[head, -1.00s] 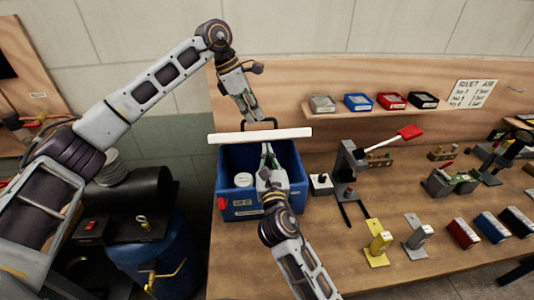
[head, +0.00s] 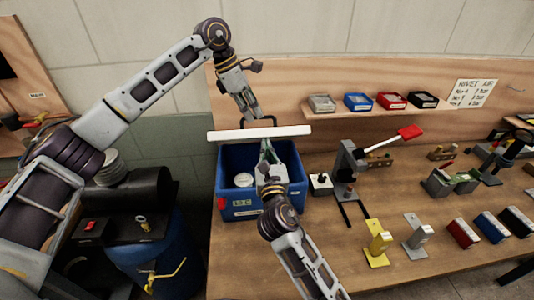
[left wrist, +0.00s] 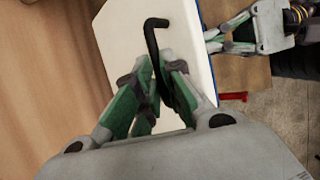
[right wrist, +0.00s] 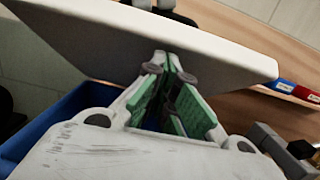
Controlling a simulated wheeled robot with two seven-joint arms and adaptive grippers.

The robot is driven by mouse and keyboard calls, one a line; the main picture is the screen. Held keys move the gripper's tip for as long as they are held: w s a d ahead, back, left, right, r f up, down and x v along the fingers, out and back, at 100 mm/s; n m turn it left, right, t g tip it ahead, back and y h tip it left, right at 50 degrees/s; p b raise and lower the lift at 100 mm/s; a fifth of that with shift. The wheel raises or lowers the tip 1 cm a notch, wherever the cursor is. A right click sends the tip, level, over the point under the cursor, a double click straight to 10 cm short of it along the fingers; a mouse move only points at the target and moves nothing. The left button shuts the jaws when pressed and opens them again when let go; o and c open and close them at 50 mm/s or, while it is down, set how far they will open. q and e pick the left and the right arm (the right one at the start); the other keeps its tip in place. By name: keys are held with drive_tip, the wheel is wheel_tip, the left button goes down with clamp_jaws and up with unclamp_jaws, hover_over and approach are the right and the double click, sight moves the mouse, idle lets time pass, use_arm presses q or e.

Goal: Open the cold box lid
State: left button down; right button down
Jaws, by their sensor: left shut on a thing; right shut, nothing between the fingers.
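The cold box (head: 240,212) is a blue box on the bench's left end, with its inside partly visible. Its white lid (head: 225,136) is raised and shows nearly edge-on above the back of the box. My left gripper (head: 252,117) is shut on the lid's black handle (head: 273,121); the handle also shows in the left wrist view (left wrist: 150,38). My right gripper (head: 265,148) is shut and empty over the box opening, below the lid. In the right wrist view its fingertips (right wrist: 166,60) are close to the lid's face (right wrist: 90,40); contact is unclear.
A white round container (head: 243,180) is inside the box. A black and grey lever tool with a red handle (head: 410,132) stands to the right. A shelf with several small bins (head: 358,102) is behind. A blue drum (head: 160,262) stands left of the bench.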

use_arm(q)
drive_tip(key=shift+s+f, duration=0.2)
drive_tip(key=shift+f, duration=0.4)
drive_tip(key=c, duration=2)
unclamp_jaws()
drive_tip(key=o, duration=0.5)
drive_tip(key=shift+w, duration=0.25)
drive_tip(key=shift+r, duration=0.15)
drive_tip(key=shift+v, duration=0.85)
drive_tip(key=shift+w+v, duration=0.15)
drive_tip(key=shift+v, duration=2.4)
drive_tip(key=shift+w+v, duration=0.1)
drive_tip(key=shift+v, duration=2.4)
drive_tip(key=shift+a, duration=0.1)
